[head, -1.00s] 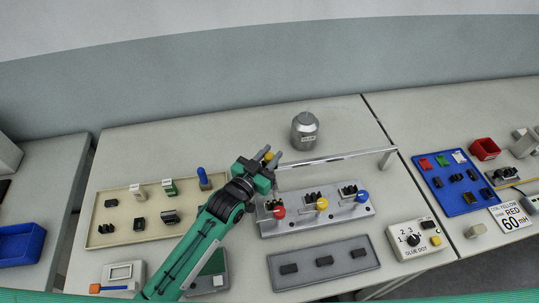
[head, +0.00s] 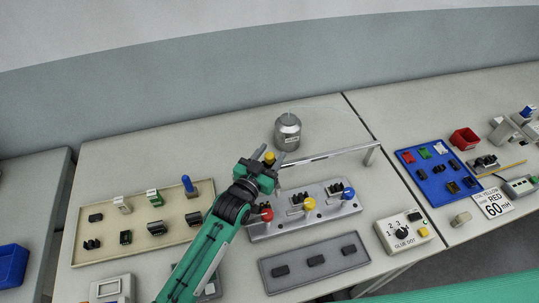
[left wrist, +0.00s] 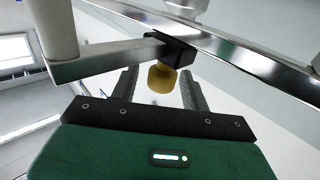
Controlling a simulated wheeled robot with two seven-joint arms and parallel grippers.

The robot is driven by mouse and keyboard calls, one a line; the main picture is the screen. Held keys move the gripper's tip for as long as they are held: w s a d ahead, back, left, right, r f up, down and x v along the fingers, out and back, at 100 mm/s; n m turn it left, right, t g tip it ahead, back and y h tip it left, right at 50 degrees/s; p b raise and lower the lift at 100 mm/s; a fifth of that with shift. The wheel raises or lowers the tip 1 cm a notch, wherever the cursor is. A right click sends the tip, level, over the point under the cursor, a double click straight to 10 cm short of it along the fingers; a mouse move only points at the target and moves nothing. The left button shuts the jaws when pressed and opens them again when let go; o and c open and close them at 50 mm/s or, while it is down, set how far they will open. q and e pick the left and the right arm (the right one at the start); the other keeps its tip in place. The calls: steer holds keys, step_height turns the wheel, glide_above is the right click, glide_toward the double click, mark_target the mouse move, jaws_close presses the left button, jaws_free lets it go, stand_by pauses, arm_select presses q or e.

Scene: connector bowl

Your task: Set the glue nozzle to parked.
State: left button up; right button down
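A yellow knob (head: 269,158) shows between the fingertips of my left gripper (head: 270,155), near the left end of a metal rail (head: 325,157). In the left wrist view the yellow knob (left wrist: 162,78) sits on a black block (left wrist: 170,50) at the end of a grey bar (left wrist: 100,60), close to the shiny rail (left wrist: 230,47). My left gripper (left wrist: 160,80) has one finger on each side of the knob, with a small gap showing at least on the left. I cannot tell which part is the nozzle itself; the gripper hides part of it. My right gripper is out of view.
A silver pot (head: 288,132) stands behind the rail. A grey plate with red (head: 266,214), yellow (head: 309,204) and blue (head: 348,193) balls lies in front. A glue dot dial box (head: 404,232) stands at the right, a beige tray (head: 100,256) at the left.

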arm_select(q)
steer(key=shift+r, duration=0.1)
step_height(320, 180, up, 20)
steer(key=b, duration=0.3)
